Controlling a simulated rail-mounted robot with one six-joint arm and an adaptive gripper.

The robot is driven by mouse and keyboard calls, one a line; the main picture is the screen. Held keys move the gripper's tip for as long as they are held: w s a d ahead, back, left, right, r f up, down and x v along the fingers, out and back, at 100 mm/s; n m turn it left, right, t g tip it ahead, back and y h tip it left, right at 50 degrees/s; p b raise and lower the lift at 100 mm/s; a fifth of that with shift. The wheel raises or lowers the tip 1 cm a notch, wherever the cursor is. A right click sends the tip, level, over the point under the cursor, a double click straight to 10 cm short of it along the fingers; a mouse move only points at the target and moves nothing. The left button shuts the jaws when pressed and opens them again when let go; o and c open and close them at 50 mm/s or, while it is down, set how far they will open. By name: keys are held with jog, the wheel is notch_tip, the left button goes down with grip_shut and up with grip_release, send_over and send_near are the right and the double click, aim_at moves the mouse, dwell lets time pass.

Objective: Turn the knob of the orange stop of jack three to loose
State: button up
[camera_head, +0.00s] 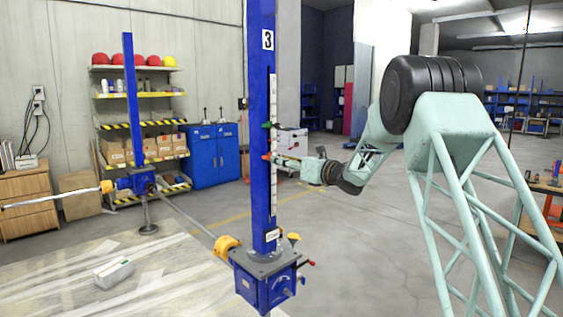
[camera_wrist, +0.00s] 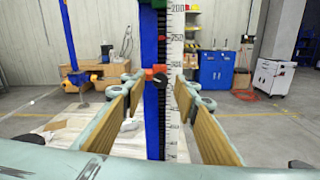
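Jack three is a blue column (camera_head: 262,110) marked "3" with a white scale (camera_wrist: 176,50) on its face. The orange stop (camera_wrist: 155,71) sits on the column in the middle of the wrist view, with a black knob (camera_wrist: 159,80) facing me. It also shows as a small orange block (camera_head: 266,157) in the head view. A green stop (camera_head: 267,125) is higher up the column. My gripper (camera_head: 282,160) points at the orange stop. In the wrist view its two fingers are apart, one each side of the knob, with visible gaps.
The jack's blue gearbox base (camera_head: 264,282) stands below, with a yellow coupling (camera_head: 227,246) and shaft. A second blue jack (camera_head: 135,110) is at the left. Shelves, a blue cabinet (camera_head: 210,155) and a white cart (camera_wrist: 272,77) are farther back. The floor between is open.

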jog(key=v, duration=1.2)
dwell(0.5)
